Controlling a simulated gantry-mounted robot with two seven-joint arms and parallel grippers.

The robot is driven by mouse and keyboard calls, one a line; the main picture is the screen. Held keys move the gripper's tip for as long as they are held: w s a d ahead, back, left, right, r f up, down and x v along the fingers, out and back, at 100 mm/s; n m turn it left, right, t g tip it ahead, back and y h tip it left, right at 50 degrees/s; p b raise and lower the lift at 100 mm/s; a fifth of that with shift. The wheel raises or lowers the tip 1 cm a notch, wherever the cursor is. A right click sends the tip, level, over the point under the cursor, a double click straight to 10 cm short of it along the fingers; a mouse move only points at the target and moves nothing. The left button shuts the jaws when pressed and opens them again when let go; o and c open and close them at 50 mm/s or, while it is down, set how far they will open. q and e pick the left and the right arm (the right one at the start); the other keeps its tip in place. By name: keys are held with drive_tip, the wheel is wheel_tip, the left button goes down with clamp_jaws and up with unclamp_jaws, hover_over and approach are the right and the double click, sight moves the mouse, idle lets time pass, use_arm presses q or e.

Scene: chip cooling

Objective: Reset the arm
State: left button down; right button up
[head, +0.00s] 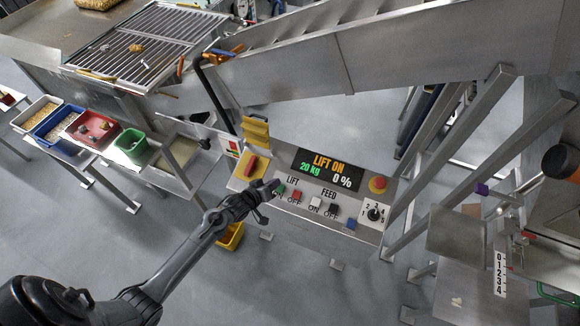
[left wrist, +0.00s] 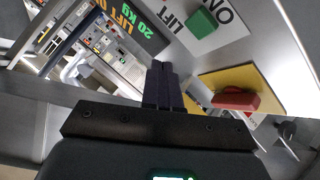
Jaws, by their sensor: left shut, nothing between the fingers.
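My left arm reaches in from the lower left in the head view. Its gripper (head: 268,191) is shut and empty, with the tips at the left end of the control panel, close to the green LIFT ON button (head: 279,190). In the left wrist view the shut fingers (left wrist: 162,85) point up the picture, and the green button (left wrist: 202,21) shows beyond them to the right. Whether the fingertips touch the panel I cannot tell. The display (head: 328,170) reads LIFT ON, 20 kg, 0 %. My right gripper is not in view.

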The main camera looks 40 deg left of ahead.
use_arm(q)
drive_tip(key=s+d+r+m+g+h+p, duration=0.1)
drive_tip(key=s+d+r+p, duration=0.35)
drive_tip(key=s, duration=0.25)
drive_tip(key=s+d+r+m+g+p, duration=0.1)
drive_tip(key=s+d+r+g+p, duration=0.2)
drive_tip(key=s+d, duration=0.35)
drive_tip(key=s+d+r+m+g+y+p, duration=0.1)
drive_tip(key=s+d+r+m+g, duration=0.1)
drive_tip(key=s+r+m+g, duration=0.2)
drive_tip(key=s+r+m, duration=0.3)
drive_tip(key=s+r, duration=0.5)
drive_tip(key=r, duration=0.1)
drive_tip(key=shift+s+r+g+p, duration=0.35)
drive_tip(key=shift+g, duration=0.05)
idle(0.5)
